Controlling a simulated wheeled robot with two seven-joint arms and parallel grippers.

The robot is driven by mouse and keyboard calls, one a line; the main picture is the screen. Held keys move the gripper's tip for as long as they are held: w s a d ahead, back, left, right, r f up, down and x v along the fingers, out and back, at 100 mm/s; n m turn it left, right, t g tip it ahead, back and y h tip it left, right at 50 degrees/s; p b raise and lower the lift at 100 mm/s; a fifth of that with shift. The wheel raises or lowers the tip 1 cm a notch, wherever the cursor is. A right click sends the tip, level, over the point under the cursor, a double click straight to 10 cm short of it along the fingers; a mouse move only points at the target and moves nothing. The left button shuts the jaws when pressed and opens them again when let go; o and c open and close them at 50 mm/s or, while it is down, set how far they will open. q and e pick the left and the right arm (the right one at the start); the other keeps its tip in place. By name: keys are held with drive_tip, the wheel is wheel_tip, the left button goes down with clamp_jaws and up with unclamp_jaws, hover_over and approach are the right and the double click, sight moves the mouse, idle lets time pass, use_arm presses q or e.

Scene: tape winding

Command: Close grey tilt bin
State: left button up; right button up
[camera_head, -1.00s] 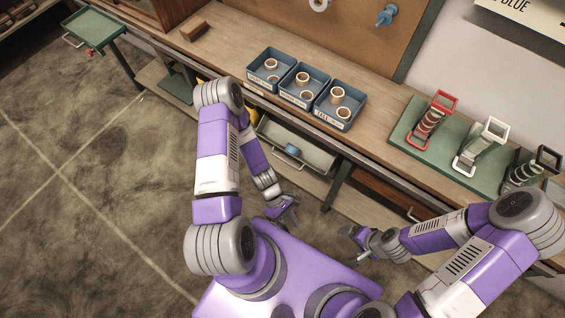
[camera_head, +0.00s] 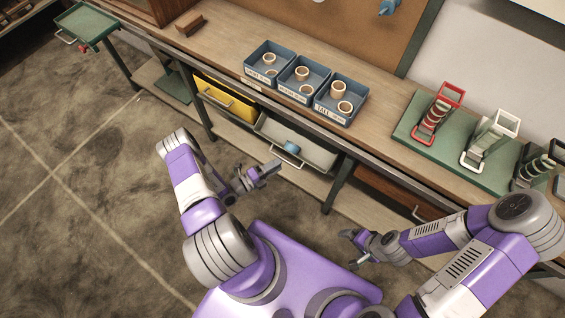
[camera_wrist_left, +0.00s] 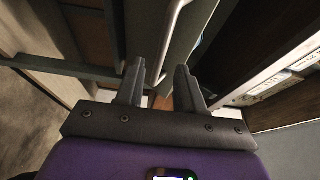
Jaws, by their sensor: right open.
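The grey tilt bin (camera_head: 315,155) hangs tilted open under the workbench, with a small blue item (camera_head: 291,147) inside. Its pale bar handle (camera_head: 284,158) is on the front. My left gripper (camera_head: 274,167) is just in front of and slightly below that handle. In the left wrist view its two fingers (camera_wrist_left: 158,88) are apart, and a pale bar (camera_wrist_left: 174,35) runs beyond and between them; I cannot tell whether they touch it. My right gripper (camera_head: 350,247) is open and empty, low in front of the bench and away from the bin.
A yellow bin (camera_head: 226,98) sits left of the grey bin. A brown drawer (camera_head: 390,190) is on the right, past a dark bench leg (camera_head: 338,184). Blue trays (camera_head: 302,80) and a green rack board (camera_head: 452,140) stand on the bench. Floor to the left is clear.

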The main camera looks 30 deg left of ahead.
use_arm(q)
drive_tip(key=x, duration=0.3)
drive_tip(key=shift+w+d, duration=0.15)
drive_tip(key=shift+w, duration=0.1)
clamp_jaws()
